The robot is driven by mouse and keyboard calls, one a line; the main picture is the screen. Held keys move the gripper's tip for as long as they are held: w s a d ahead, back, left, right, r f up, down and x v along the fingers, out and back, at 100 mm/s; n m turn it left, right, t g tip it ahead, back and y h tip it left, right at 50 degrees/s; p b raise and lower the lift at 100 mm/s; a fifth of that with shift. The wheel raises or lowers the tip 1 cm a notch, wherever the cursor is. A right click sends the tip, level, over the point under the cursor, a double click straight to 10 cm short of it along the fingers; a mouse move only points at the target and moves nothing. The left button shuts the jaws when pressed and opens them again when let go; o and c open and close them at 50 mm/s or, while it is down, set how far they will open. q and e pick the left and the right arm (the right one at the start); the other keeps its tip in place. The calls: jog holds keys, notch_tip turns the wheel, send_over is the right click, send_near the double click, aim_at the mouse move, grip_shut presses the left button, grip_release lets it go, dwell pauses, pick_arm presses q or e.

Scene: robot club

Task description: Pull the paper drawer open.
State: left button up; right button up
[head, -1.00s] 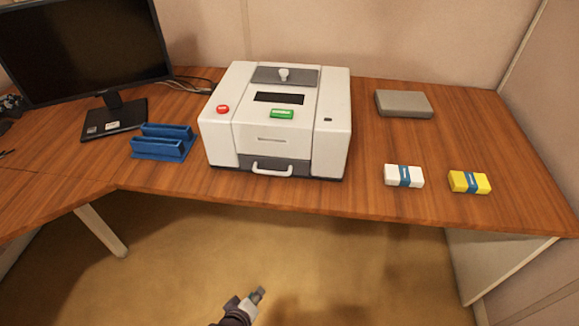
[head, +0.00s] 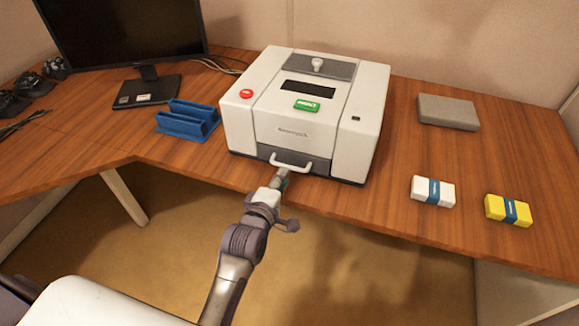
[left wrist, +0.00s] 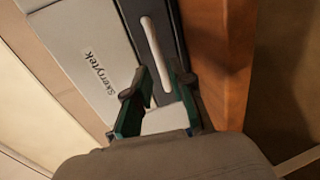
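The white printer-like machine (head: 345,130) stands on the wooden desk. Its paper drawer (head: 320,166) has a dark grey front low on the near side and looks closed. A white bar handle (head: 290,162) sticks out from it. In the left wrist view the handle (left wrist: 154,45) runs lengthwise across the grey drawer front (left wrist: 165,20). My left gripper (head: 279,180) is at the handle, under its left part. In the left wrist view its two fingers (left wrist: 157,72) are apart, with the handle's near end between them; contact cannot be told. My right gripper is not in view.
A blue rack (head: 187,122) and a monitor (head: 125,30) stand left of the machine. A grey box (head: 448,112), a white pack (head: 432,191) and a yellow pack (head: 508,210) lie to the right. The desk's front edge runs just below the drawer; open floor lies before it.

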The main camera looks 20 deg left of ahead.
aim_at(288, 166)
pick_arm(q)
jog(key=x, duration=0.5)
jog(key=shift+w, duration=0.35)
grip_shut()
jog(key=shift+f, duration=0.1)
